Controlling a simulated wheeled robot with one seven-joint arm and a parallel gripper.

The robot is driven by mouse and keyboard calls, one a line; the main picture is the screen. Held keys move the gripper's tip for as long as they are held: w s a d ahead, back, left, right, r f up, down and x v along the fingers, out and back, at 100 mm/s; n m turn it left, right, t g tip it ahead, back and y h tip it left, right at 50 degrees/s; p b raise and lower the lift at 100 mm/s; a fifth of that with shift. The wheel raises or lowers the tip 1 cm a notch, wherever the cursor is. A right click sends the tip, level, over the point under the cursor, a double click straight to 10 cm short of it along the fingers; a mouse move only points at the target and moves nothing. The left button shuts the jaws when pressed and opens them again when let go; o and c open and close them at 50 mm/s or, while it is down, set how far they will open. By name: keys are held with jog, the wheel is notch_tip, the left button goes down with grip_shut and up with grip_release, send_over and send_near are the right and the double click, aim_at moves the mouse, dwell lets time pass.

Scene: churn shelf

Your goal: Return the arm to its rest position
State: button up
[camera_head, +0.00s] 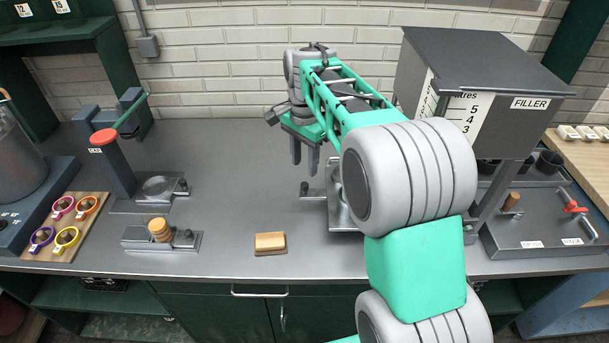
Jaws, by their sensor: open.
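My arm, green and grey, reaches up from the lower right over the grey counter (225,215) and hides part of it. My gripper (305,168) is at the arm's far end, pointing down above the counter, left of the filler. Its two dark fingers are apart and nothing shows between them.
A grey filler (450,75) stands close at the right of my arm. A small metal stand (338,205) is partly hidden behind my arm. A tan block (270,243) lies near the front edge. A red-topped press (110,150) stands left. The counter's middle is mostly clear.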

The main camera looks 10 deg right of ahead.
jog(key=shift+r, duration=0.45)
